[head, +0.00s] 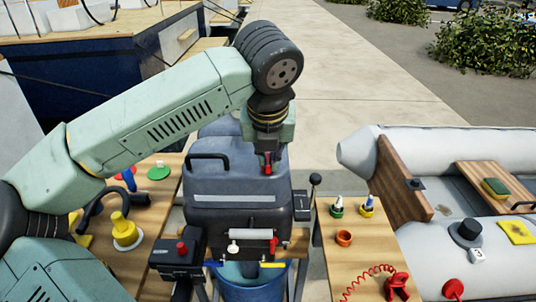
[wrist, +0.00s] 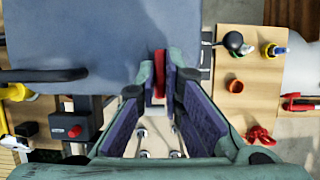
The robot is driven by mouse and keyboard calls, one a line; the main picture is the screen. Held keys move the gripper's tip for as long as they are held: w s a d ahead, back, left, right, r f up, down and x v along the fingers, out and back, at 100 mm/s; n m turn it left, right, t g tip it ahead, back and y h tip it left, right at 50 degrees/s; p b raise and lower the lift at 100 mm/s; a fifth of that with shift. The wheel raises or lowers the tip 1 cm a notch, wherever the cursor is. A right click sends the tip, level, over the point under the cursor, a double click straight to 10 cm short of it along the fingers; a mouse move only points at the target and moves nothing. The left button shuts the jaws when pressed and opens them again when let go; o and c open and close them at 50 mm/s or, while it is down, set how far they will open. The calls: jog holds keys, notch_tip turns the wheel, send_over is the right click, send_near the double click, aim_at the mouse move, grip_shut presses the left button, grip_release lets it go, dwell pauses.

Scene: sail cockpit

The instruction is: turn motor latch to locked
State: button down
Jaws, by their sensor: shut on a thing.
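The outboard motor (head: 225,185) has a blue-grey cowl and stands upright in the middle of the head view. Its cowl also fills the upper left of the wrist view (wrist: 90,35). A small red lever, which looks like the motor latch (wrist: 159,65), stands at the cowl's edge. My gripper (wrist: 159,88) is shut on this lever, with one finger on each side. In the head view my gripper (head: 268,158) points down at the right part of the cowl, and the fingers hide most of the lever. I cannot read the latch's position.
A black-knobbed lever (head: 315,181) stands right of the motor. A wooden bench at right holds an orange cup (head: 344,238) and a red coiled cord (head: 396,283). A black box with a red button (head: 181,248) is at front left. A grey inflatable boat (head: 440,150) lies at right.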

jog(key=shift+f+m+b, duration=0.1)
jog(key=shift+m+b, duration=0.3)
jog(key=shift+b, duration=0.1)
jog(key=shift+f+m+h+b, duration=0.1)
jog(key=shift+m+h+b, duration=0.5)
jog(key=shift+m+b, duration=0.35)
jog(key=m+h+b, duration=0.1)
jog(key=m, duration=0.1)
jog(key=m+g+b, duration=0.1)
jog(key=m, duration=0.2)
jog(key=shift+w+a+h, duration=0.1)
jog(key=shift+a+h, duration=0.05)
jog(key=shift+h, duration=0.25)
jog(key=m, duration=0.2)
jog(key=m+g, duration=0.1)
jog(key=m, duration=0.1)
jog(key=m+h, duration=0.1)
jog(key=m, duration=0.1)
jog(key=shift+w+r+g, duration=0.1)
jog(key=shift+r+g, duration=0.15)
jog(key=shift+g, duration=0.05)
jog(key=m, duration=0.2)
jog(key=m+g+p, duration=0.1)
jog(key=m, duration=0.1)
jog(key=shift+w+a+g+h, duration=0.1)
jog(key=shift+g+h, duration=0.2)
jog(key=shift+m, duration=0.25)
jog(key=c, duration=1.7)
grip_release()
